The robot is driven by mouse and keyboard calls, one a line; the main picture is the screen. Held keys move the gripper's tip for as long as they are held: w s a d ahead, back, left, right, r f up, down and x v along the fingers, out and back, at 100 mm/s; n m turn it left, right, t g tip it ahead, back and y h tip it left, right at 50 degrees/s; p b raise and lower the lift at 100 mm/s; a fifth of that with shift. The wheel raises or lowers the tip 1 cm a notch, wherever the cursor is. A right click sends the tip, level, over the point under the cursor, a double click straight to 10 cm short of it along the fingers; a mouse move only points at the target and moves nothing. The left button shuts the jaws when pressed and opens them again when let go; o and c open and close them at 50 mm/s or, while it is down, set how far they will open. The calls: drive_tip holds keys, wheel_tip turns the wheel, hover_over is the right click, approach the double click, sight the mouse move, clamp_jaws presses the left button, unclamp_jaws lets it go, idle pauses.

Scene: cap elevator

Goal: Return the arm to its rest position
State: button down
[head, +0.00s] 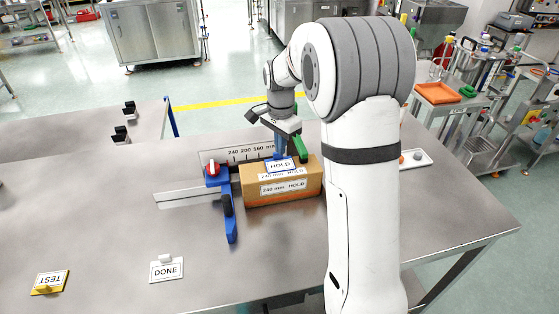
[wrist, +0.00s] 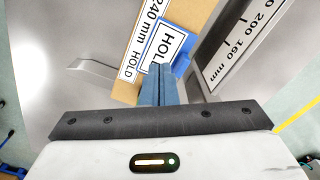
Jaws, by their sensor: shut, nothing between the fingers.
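My gripper (head: 279,154) hangs pointing down just above the cardboard box (head: 255,190). Its two blue fingers (wrist: 158,82) are together in the wrist view, with nothing between them. A blue-edged HOLD card (head: 281,165) lies on top of the box, under the fingertips. In the wrist view the card (wrist: 168,45) is just beyond the fingertips; I cannot tell whether they touch it. The box bears 240 mm HOLD labels. My arm reaches over the table from the right and hides part of the scene behind it.
A blue stop with a red knob (head: 212,170) stands left of the box, on a slotted rail. A 240 200 160 mm scale plate (head: 225,156) is behind. DONE (head: 166,270) and TEST (head: 49,283) signs lie front left. A white tray (head: 420,160) is right. The table's left middle is clear.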

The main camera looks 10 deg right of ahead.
idle(0.4)
drive_tip(key=shift+s+r, duration=0.3)
drive_tip(key=shift+r, duration=0.05)
drive_tip(key=s+r+n+t, duration=0.2)
drive_tip(key=s+r+n, duration=0.4)
drive_tip(key=s, duration=0.7)
drive_tip(key=s+n+t, duration=0.1)
drive_tip(key=s+n, duration=0.5)
drive_tip(key=s, duration=0.9)
drive_tip(key=shift+a+r, duration=0.2)
drive_tip(key=shift+s, duration=0.1)
